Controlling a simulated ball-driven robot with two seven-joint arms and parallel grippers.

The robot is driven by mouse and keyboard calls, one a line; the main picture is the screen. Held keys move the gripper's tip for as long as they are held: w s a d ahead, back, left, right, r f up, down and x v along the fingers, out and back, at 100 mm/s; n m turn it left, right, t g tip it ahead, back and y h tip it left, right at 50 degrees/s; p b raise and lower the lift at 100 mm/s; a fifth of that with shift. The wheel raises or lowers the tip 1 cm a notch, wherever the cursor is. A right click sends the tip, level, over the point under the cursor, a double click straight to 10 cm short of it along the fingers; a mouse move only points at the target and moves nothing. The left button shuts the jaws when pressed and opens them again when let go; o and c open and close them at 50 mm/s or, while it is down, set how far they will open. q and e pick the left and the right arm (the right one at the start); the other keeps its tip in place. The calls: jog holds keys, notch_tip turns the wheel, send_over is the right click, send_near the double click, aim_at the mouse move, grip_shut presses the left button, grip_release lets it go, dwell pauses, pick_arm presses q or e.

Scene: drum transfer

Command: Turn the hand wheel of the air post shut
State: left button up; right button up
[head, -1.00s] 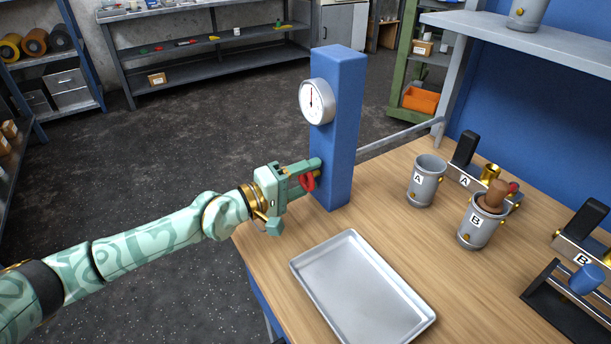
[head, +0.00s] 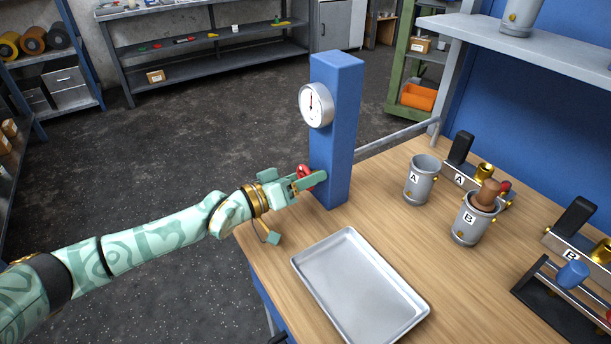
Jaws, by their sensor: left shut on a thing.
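The air post is a tall blue square column (head: 338,140) at the table's far left corner. A round white gauge (head: 316,104) sits on its upper left face. The red hand wheel (head: 305,174) is low on the same face, partly hidden by my left gripper. My left gripper (head: 308,181) is shut on the hand wheel, its green fingers reaching to it from the left. My right gripper is not in view.
A metal tray (head: 302,276) lies in front of the post. Cup A (head: 421,182) and cup B (head: 468,226), holding a brown-handled thing (head: 486,194), stand to the right. Black-and-metal fixtures (head: 573,226) line the right side. A grey pipe (head: 398,139) runs behind the post.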

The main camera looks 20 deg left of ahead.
pick_arm(q)
jog(key=shift+s+f+m, duration=0.1)
jog(key=shift+f+m, duration=0.15)
jog(key=shift+m, duration=0.25)
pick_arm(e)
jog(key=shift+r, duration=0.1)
pick_arm(q)
jog(key=o, duration=1)
jog(key=shift+r, duration=0.1)
jog(key=shift+r, duration=0.1)
jog(key=p+v, duration=0.4)
jog(key=v, duration=1.2)
jog(key=shift+s+a, duration=0.1)
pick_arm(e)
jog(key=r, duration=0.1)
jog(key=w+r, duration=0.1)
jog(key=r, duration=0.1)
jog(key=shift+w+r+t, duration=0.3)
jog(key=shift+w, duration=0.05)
